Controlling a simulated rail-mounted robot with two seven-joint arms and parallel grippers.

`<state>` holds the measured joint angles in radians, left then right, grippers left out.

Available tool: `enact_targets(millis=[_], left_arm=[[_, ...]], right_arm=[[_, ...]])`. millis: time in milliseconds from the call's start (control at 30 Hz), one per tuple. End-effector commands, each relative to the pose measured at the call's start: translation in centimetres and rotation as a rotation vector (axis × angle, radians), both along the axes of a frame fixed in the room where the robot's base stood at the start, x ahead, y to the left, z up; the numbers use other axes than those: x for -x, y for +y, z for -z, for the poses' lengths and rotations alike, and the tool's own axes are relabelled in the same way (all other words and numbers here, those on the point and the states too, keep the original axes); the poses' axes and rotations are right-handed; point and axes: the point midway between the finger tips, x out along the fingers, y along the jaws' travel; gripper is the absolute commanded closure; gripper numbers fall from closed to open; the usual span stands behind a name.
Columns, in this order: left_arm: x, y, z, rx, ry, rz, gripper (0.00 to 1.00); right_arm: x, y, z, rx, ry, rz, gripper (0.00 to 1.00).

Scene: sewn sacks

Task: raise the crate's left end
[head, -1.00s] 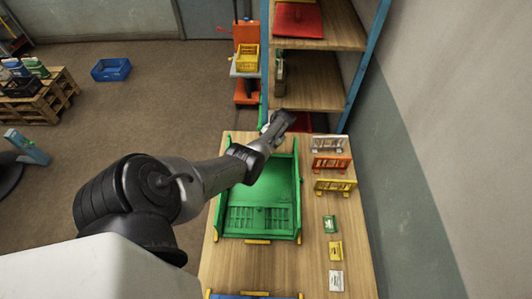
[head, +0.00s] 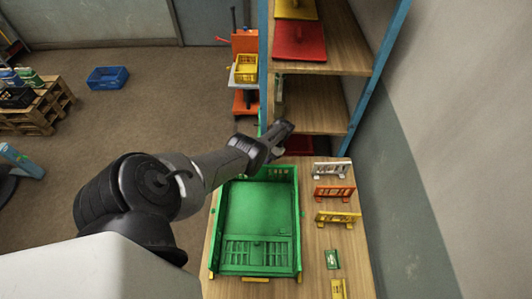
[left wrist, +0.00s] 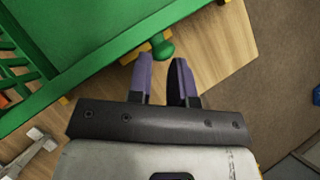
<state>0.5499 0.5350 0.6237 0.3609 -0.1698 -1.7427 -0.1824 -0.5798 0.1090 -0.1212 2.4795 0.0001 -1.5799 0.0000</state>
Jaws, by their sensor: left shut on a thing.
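The green crate (head: 262,213) lies on the wooden table with its far end under my left arm. It looks empty, and part of its far left side is hidden by the arm. In the left wrist view, the crate's green side (left wrist: 100,52) crosses the upper left, with a round green knob (left wrist: 162,47) sticking out. My left gripper (left wrist: 163,62) has its purple fingers on either side of the knob, shut on it. In the head view my left gripper (head: 282,130) is seen from above, beyond the crate's far end, its fingertips hidden. My right gripper is not in view.
White (head: 330,170), orange (head: 334,193) and yellow (head: 338,217) racks stand right of the crate, with small green (head: 332,260) and yellow (head: 339,289) cards nearer. A shelf unit (head: 310,119) stands beyond the table.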

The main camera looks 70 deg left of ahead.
Motion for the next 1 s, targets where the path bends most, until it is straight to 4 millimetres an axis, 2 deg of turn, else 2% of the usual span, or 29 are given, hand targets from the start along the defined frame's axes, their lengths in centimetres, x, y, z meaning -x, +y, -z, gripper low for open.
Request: enact_targets(millis=[33,567,600,667,700,1000], left_arm=[[0.57,-0.39,0.60,0.009,0.011,0.004,1.00],[0.66,-1.02,0.88,0.031,0.016,0.007,1.00],[0.66,-1.03,0.88,0.032,0.017,0.007,0.77],[0.64,-1.03,0.85,0.032,0.017,0.007,0.71],[0.59,-0.99,0.79,0.031,0.016,0.007,0.69],[0.36,-0.78,0.40,0.028,0.012,0.003,0.69]], right_arm=[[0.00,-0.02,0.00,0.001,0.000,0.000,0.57],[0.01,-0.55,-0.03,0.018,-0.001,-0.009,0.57],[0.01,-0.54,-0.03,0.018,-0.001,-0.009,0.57],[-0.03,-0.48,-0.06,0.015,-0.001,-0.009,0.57],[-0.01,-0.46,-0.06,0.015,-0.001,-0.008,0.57],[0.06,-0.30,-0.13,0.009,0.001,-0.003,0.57]])
